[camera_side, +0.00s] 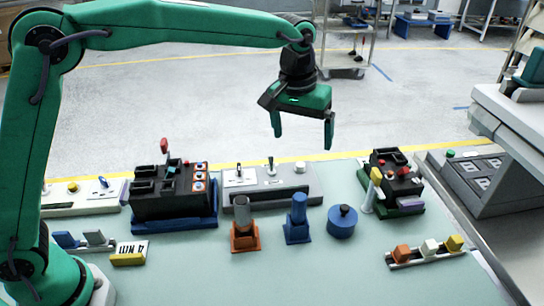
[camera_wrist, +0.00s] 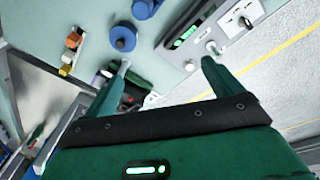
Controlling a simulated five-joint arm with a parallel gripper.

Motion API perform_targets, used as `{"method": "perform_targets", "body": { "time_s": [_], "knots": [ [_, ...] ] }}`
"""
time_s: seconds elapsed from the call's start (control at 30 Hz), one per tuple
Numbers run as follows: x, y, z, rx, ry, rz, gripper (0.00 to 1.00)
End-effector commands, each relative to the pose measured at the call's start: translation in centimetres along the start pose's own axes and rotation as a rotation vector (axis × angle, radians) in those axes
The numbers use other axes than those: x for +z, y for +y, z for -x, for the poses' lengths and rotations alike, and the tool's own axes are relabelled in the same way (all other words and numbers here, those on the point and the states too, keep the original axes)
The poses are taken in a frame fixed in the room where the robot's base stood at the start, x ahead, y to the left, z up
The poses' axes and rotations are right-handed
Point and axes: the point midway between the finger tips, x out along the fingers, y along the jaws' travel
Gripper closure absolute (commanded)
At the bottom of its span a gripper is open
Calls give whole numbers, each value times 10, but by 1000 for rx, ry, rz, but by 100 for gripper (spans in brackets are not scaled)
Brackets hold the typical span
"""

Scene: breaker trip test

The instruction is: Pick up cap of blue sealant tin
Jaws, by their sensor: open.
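The blue sealant tin (camera_side: 341,224) stands on the pale green work table, right of the blue cylinder. Its dark cap (camera_side: 343,209) sits on top at the centre. In the wrist view the tin (camera_wrist: 124,36) shows from above, with the cap (camera_wrist: 119,43) at its middle. My gripper (camera_side: 303,134) is open and empty, high above the table and up and left of the tin in the side view. In the wrist view its two fingers (camera_wrist: 165,72) point toward the table, with the tin beyond and left of them.
A blue cylinder in a holder (camera_side: 298,220) stands close left of the tin, and a grey cylinder in an orange holder (camera_side: 243,227) further left. Breaker units (camera_side: 172,195) and (camera_side: 397,180) stand behind on both sides. A rail with coloured blocks (camera_side: 428,250) lies front right.

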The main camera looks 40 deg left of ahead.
Motion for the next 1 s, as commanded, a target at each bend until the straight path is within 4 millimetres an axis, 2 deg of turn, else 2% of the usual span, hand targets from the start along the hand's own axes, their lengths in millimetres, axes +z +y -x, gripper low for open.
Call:
{"method": "perform_targets", "body": {
  "time_s": [0.03, 0.3, 0.5, 0.7, 1.0],
  "knots": [
    [-2, 11, -11, -6, -13, 0, 8],
    [-8, 62, -62, -36, -65, 24, 8],
    [-5, 92, -97, -58, -94, 40, 8],
    [-2, 106, -114, -70, -107, 50, 8],
    [-1, 108, -120, -73, -110, 52, 8]
  ]
}}
